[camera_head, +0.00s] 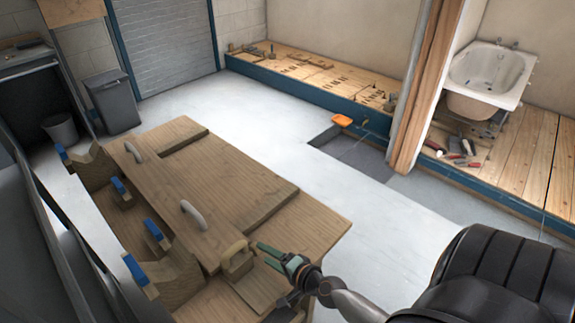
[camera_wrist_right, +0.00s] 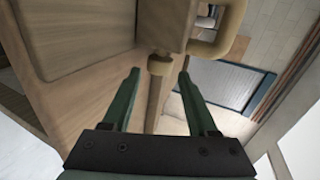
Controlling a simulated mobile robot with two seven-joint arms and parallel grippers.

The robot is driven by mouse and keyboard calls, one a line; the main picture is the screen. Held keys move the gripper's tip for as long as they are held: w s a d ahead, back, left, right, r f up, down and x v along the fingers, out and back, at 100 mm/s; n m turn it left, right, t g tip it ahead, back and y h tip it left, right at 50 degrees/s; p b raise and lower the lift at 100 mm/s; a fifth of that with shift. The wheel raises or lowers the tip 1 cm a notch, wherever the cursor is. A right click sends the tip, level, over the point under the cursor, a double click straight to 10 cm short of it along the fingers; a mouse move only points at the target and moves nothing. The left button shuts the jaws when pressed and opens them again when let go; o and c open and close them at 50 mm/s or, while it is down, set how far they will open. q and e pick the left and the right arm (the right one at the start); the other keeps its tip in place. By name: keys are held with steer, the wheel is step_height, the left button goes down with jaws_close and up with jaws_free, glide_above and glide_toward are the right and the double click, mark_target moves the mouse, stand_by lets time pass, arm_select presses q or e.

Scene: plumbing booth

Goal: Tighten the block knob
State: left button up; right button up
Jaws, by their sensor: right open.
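A light wooden block (camera_head: 237,262) with a rounded loop on it sits at the near right part of the wooden workbench. My right gripper (camera_head: 262,254) is just right of it, with its green fingers open and pointing at it. In the right wrist view the block (camera_wrist_right: 170,14) is at the top, with its loop (camera_wrist_right: 222,32) to the right. A small round wooden knob (camera_wrist_right: 160,64) shows below the block, between the open fingertips (camera_wrist_right: 159,74). I cannot tell whether the fingers touch it. My left gripper is not in view.
The workbench (camera_head: 270,280) carries flat boards with two pale handles (camera_head: 194,214) and several blue-topped wooden clamps or supports (camera_head: 155,232) along its left side. A grey bin (camera_head: 113,102) stands behind.

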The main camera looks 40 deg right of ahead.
steer(key=v, duration=0.9)
steer(key=shift+s+r+b, duration=0.15)
steer(key=shift+s+b, duration=0.15)
steer(key=shift+b, duration=0.15)
steer(key=s+a+f+n+g, duration=0.2)
steer(key=a+f+n, duration=0.2)
steer(key=n, duration=0.5)
steer(key=s+a+f+n+g+y, duration=0.1)
steer(key=s+a+f+n+g, duration=0.1)
steer(key=a+n, duration=0.7)
step_height(320, 180, down, 2)
steer(key=shift+s+f+n, duration=0.1)
steer(key=shift+s+n, duration=0.3)
steer(key=shift+s, duration=0.4)
steer(key=shift+a+g, duration=0.1)
steer(key=shift+g, duration=0.2)
steer(key=shift+c, duration=0.2)
